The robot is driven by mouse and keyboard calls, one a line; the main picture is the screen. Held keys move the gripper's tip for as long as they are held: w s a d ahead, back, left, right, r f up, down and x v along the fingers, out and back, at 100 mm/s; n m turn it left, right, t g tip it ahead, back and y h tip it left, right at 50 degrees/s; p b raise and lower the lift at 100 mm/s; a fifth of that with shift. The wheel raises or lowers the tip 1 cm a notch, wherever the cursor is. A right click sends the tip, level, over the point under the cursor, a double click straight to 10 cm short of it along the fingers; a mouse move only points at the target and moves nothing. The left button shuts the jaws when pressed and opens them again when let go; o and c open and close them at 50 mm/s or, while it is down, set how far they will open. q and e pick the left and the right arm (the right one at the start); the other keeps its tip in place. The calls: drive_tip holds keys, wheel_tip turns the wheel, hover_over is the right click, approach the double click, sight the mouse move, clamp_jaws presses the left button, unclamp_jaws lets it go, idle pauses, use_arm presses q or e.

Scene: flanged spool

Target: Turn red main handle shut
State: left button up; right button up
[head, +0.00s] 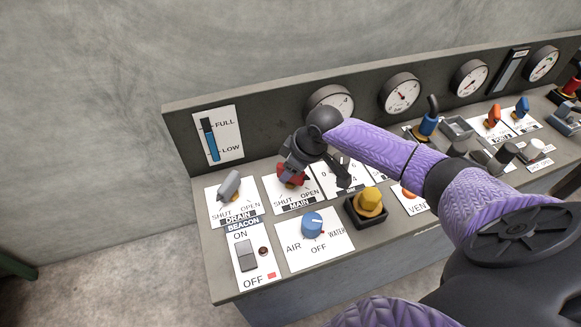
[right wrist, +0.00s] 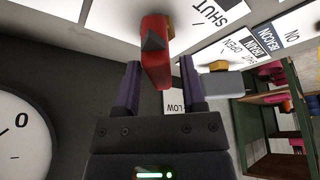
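The red main handle (head: 293,179) sits on its white plate marked SHUT, OPEN and MAIN, on the sloped panel. My right gripper (head: 291,166) is right over it and hides most of it, so its exact angle is hard to read in the head view. In the right wrist view the red handle (right wrist: 156,52) stands between the two purple fingertips of my right gripper (right wrist: 160,68). The fingers are apart, with a visible gap on the handle's right side. My left gripper is not in view.
The grey drain handle (head: 229,185) is just left of the main handle. A blue air/water knob (head: 312,224) and a yellow knob (head: 369,201) sit nearer the front. Gauges (head: 400,92) line the upright back panel. Bare floor lies left of the console.

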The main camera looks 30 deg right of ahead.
clamp_jaws()
